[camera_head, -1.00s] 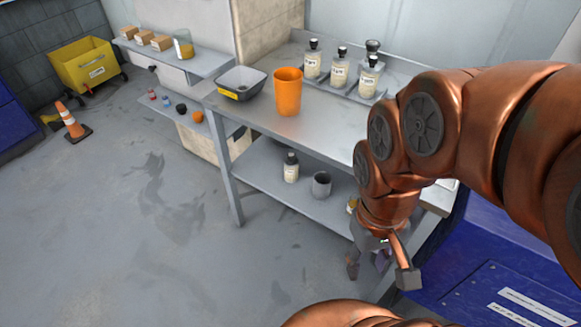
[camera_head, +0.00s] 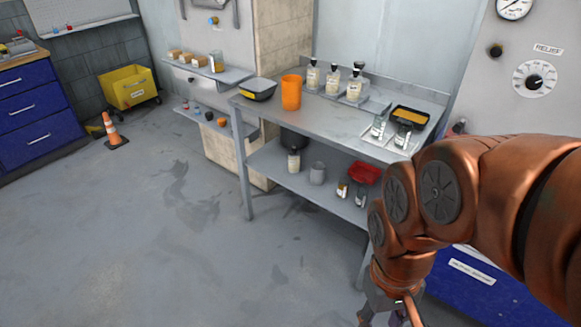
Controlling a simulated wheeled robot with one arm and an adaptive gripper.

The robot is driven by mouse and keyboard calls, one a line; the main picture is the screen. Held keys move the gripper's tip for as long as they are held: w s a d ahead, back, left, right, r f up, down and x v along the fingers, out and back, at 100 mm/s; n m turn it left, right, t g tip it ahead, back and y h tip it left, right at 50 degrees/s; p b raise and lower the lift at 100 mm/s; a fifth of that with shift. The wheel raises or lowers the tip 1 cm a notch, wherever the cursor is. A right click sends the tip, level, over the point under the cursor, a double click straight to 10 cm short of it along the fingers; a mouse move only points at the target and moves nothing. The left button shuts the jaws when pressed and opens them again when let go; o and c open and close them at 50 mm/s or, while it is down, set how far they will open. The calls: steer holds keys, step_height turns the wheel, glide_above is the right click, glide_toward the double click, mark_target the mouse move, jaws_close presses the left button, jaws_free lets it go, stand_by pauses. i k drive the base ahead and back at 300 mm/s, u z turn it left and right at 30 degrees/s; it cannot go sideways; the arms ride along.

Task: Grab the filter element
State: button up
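I cannot pick out the filter element for certain among the small items here. The lower shelf (camera_head: 268,160) holds a bottle (camera_head: 294,160), a grey cup (camera_head: 317,173), small jars (camera_head: 342,189) and a red bowl (camera_head: 364,173). My gripper (camera_head: 390,317) hangs at the bottom edge, in front of the table. Its fingers look spread, with their tips partly cut off.
A wall shelf (camera_head: 233,76) with small boxes stands left of the table. A yellow cart (camera_head: 128,87), an orange cone (camera_head: 114,131) and a blue drawer cabinet (camera_head: 38,108) are farther left. The grey floor (camera_head: 150,240) in front is clear.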

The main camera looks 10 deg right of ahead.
mark_target(293, 155)
steer(key=u, duration=0.7)
steer(key=i, duration=0.65)
steer(key=u, duration=0.85)
steer(key=i, duration=0.75)
steer(key=z, duration=0.8)
steer(key=i, duration=0.8)
steer(key=z, duration=0.9)
